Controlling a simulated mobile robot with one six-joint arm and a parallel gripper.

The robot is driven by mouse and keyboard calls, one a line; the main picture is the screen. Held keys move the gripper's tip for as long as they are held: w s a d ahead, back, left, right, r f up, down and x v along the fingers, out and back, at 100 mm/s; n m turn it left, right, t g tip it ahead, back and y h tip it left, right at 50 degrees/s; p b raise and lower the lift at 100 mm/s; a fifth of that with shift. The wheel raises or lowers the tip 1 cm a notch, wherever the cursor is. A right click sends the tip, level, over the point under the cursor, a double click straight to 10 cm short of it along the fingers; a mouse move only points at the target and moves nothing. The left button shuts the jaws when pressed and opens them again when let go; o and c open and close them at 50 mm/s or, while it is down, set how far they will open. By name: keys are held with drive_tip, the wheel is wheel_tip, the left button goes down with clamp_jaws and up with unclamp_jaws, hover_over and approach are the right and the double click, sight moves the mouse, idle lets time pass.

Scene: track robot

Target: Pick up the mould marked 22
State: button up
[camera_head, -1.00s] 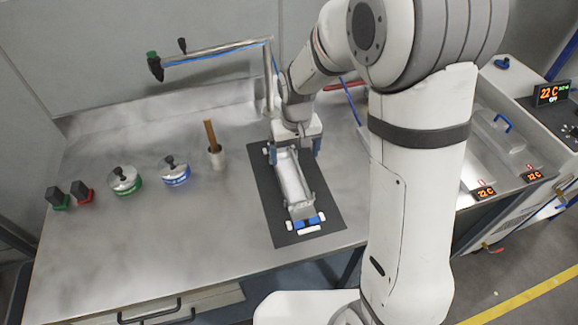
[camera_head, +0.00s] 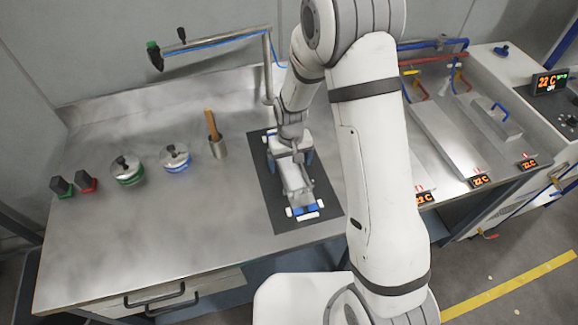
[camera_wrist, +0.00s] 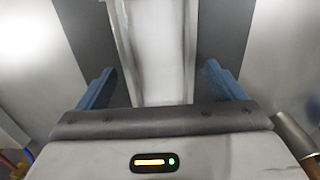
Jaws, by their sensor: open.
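A long pale metal mould (camera_head: 294,180) lies on a black mat (camera_head: 268,200) on the steel bench. It has blue and white parts at its near end. No number 22 can be read on it. My gripper (camera_head: 289,159) is over the far half of the mould, with its blue fingers apart on either side. In the wrist view the mould (camera_wrist: 158,60) runs between the two open fingers (camera_wrist: 161,85), with a gap on each side. My palm hides the mould's far end.
A pipe (camera_head: 215,40) overhangs behind. A machine with metal troughs (camera_head: 440,125) and 22 C displays is at right.

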drive_tip(key=shift+c, duration=0.2)
drive_tip(key=shift+w, duration=0.1)
drive_tip(key=c, duration=1.6)
drive_tip(key=shift+o, duration=0.2)
drive_tip(key=shift+r, duration=0.1)
